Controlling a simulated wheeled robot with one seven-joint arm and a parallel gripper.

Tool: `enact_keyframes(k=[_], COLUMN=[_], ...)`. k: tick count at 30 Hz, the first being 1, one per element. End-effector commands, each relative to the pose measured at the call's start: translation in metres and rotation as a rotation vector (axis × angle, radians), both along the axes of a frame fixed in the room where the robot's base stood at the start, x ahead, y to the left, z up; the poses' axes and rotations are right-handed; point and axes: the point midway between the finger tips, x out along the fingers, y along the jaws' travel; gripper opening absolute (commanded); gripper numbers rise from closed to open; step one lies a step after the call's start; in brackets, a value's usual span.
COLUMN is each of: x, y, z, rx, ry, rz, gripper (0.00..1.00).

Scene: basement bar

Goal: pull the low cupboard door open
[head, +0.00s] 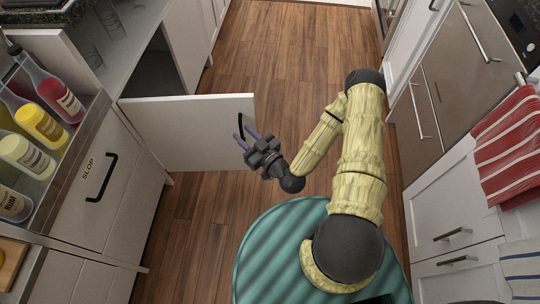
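The low cupboard door (190,128) is a white panel on the left. It stands swung out from the cabinet, and the dark inside of the cupboard (155,72) shows behind it. A black bar handle (241,124) is near the door's free edge.
Left of the door is a white cabinet front (95,190) marked SLOP, with several bottles (40,125) in a rack above. White drawers and a red striped towel (505,145) line the right side. The wooden floor (275,50) is clear ahead.

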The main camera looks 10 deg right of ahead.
Motion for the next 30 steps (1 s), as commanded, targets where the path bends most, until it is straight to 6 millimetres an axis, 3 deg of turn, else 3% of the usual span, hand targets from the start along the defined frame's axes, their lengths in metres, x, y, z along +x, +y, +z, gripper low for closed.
enact_keyframes(k=[18, 24, 30], x=[-0.103, -0.12, -0.122], y=[-0.066, -0.076, -0.078], z=[0.002, 0.002, 0.001], rx=[0.003, 0.004, 0.003], ry=[0.002, -0.002, -0.003], rz=[-0.001, 0.002, 0.0], gripper=[0.32, 0.32, 0.32])
